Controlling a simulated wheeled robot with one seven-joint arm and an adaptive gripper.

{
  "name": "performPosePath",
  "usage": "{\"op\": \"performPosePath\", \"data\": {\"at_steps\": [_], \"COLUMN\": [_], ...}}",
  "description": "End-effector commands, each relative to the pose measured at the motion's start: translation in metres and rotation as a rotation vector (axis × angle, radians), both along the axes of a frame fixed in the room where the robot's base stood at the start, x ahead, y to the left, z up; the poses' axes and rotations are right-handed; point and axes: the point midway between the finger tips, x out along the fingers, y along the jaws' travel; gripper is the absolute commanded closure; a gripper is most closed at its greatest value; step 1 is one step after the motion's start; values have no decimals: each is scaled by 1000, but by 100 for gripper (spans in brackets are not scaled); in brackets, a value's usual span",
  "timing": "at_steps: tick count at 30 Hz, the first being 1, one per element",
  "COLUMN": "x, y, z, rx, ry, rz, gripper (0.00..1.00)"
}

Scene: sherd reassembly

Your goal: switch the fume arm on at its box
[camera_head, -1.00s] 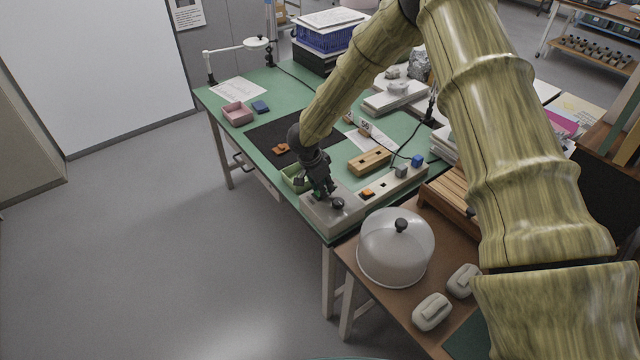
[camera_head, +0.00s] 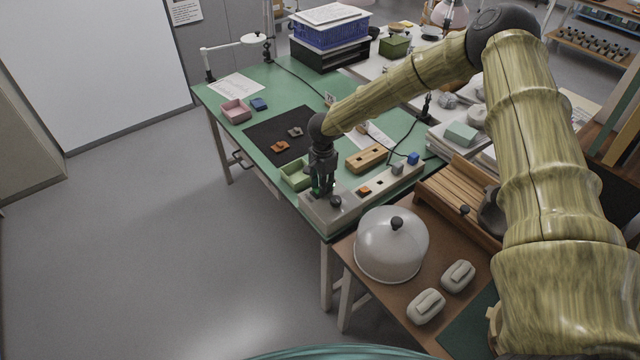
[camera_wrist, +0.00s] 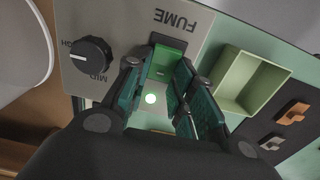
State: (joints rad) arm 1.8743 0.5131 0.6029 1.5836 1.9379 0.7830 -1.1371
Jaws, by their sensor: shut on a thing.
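The fume box is a pale grey panel (camera_head: 318,214) at the near edge of the green table; the wrist view shows its face (camera_wrist: 100,22) with the word FUME. A black round knob (camera_wrist: 88,55) with MID marked beside it sits left of a green switch (camera_wrist: 166,58) in a dark frame. My gripper (camera_wrist: 160,75) is shut on the green switch, one finger on each side. In the head view my gripper (camera_head: 322,192) points down on the box, hiding the switch.
A green tray (camera_head: 294,176) stands close beside the box. Orange and grey sherds lie on a black mat (camera_head: 262,139). A wooden block (camera_head: 366,158) lies behind the box. A glass dome (camera_head: 390,250) stands on the brown table in front, with two pale lidded pieces beside it.

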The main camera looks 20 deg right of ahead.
Motion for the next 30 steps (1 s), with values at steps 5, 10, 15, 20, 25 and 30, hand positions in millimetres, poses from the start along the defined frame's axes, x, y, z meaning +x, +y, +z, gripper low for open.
{"op": "performPosePath", "data": {"at_steps": [5,10,15,20,25,30], "x": [-6,-6,-7,-6,-2,-1], "y": [-2,-3,-4,-4,-2,-1], "z": [-6,-6,-6,-6,-3,0], "rx": [28,32,32,31,32,33], "ry": [25,28,27,25,20,17], "rz": [1,1,1,0,2,3], "gripper": [99,99,99,54,54,54]}}
